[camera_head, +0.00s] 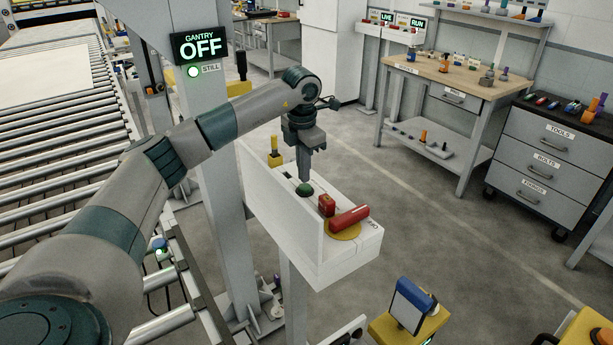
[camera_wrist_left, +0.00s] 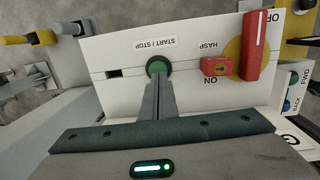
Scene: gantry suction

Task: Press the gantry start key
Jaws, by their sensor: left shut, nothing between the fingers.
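The green round start/stop key (camera_head: 304,189) sits on top of the white control box (camera_head: 350,262). In the left wrist view the key (camera_wrist_left: 158,66) is beside a START / STOP label (camera_wrist_left: 158,43). My left gripper (camera_head: 304,178) is shut and empty, its fingers pointing down right over the key. In the left wrist view its fingertips (camera_wrist_left: 158,84) overlap the key's near edge; I cannot tell whether they touch it. The gantry sign (camera_head: 200,46) reads OFF, with a lit green lamp (camera_head: 193,72) labelled STILL. My right gripper is not in view.
On the same box are a red hasp block (camera_head: 327,205) and a red rotary handle (camera_head: 349,218) on a yellow disc, close beside the key. A yellow-based post (camera_head: 274,158) stands behind. A roller conveyor (camera_head: 60,150) runs at left.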

